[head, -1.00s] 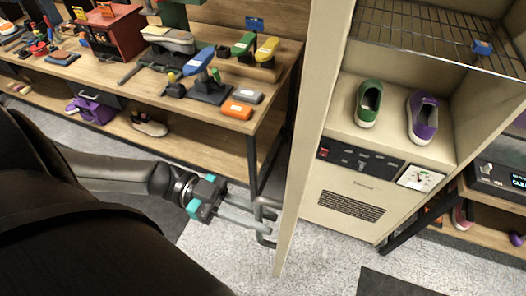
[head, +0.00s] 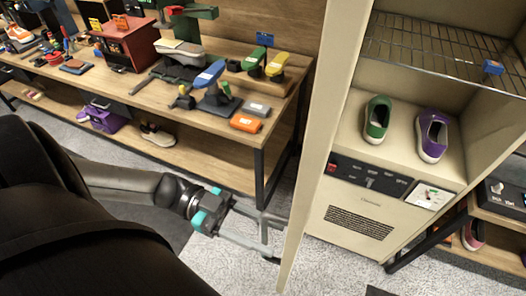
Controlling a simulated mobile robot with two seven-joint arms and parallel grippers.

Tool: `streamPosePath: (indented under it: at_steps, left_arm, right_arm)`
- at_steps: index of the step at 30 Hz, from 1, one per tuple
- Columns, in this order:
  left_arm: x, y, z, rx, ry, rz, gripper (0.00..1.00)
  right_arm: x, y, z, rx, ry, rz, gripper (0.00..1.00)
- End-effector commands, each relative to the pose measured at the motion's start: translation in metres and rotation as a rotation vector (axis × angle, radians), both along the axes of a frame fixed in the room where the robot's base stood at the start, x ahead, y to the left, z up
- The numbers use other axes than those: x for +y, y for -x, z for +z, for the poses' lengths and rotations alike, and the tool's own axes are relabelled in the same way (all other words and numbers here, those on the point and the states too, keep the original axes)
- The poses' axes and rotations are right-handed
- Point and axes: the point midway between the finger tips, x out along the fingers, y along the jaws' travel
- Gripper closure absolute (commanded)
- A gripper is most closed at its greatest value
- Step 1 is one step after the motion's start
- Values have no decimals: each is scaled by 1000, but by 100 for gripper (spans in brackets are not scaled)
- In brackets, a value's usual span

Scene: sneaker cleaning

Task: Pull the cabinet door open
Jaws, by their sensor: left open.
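The cream cabinet (head: 364,215) stands at the right with its door (head: 317,130) swung open, seen nearly edge-on. The jaws are open; I cannot tell whether a finger touches the handle. My right gripper is not in view. Inside the cabinet are a green shoe (head: 377,119), a purple shoe (head: 432,135) and a wire rack (head: 445,52).
A wooden workbench (head: 190,105) with shoes and tools stands behind my left arm, its dark leg close to the gripper. Another wooden shelf (head: 497,255) with a shoe is at the right. Grey carpet (head: 330,270) lies clear in front of the cabinet.

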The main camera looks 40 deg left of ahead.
Motion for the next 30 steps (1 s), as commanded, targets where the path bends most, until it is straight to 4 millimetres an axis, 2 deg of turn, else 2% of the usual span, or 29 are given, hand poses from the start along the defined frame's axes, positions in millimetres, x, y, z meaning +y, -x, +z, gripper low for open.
streamPosePath:
  at_steps: [7,11,14,24,30]
  left_arm:
    - [0,0,1,-1,2,0,53]
    - [9,2,-1,0,-2,0,53]
    - [25,5,-1,2,-5,0,53]
    - [105,21,-1,2,-6,1,53]
    - [136,27,-1,0,-2,1,53]
  right_arm:
    - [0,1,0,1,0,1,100]
    - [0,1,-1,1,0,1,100]
    - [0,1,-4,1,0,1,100]
    - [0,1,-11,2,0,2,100]
    - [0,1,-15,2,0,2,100]
